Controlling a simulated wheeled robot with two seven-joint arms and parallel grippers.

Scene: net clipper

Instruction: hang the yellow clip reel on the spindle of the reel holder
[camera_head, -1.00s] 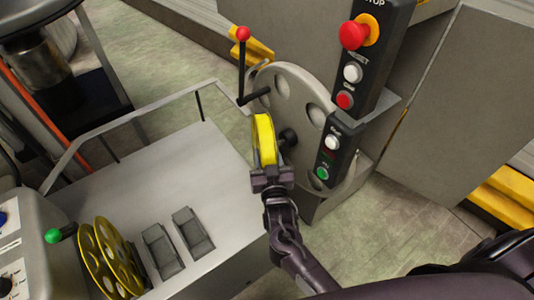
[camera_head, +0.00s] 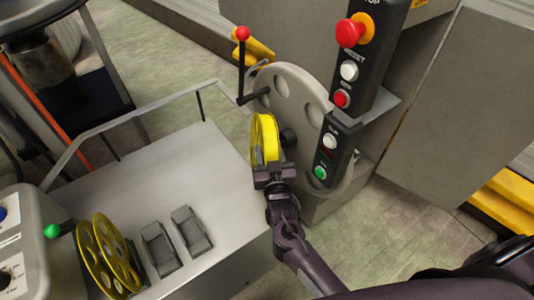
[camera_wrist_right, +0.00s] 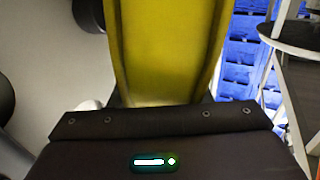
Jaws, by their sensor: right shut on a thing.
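The yellow clip reel (camera_head: 264,139) is upright in my right gripper (camera_head: 274,174), which is shut on its lower edge. It also fills the middle of the right wrist view (camera_wrist_right: 168,50). The reel holder is a round grey plate with holes (camera_head: 292,92), standing behind and to the right of the reel. A dark knob-like end, seemingly the spindle (camera_head: 289,138), shows just right of the reel. I cannot tell whether the reel is around it or only beside it. My left gripper is not in view.
A dark control box with red, white and green buttons (camera_head: 338,150) stands close right of the reel. A red-knobbed lever (camera_head: 242,65) rises behind. Two yellow reels (camera_head: 105,255) and two grey blocks (camera_head: 176,240) are at the lower left. The grey table top (camera_head: 150,190) is otherwise clear.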

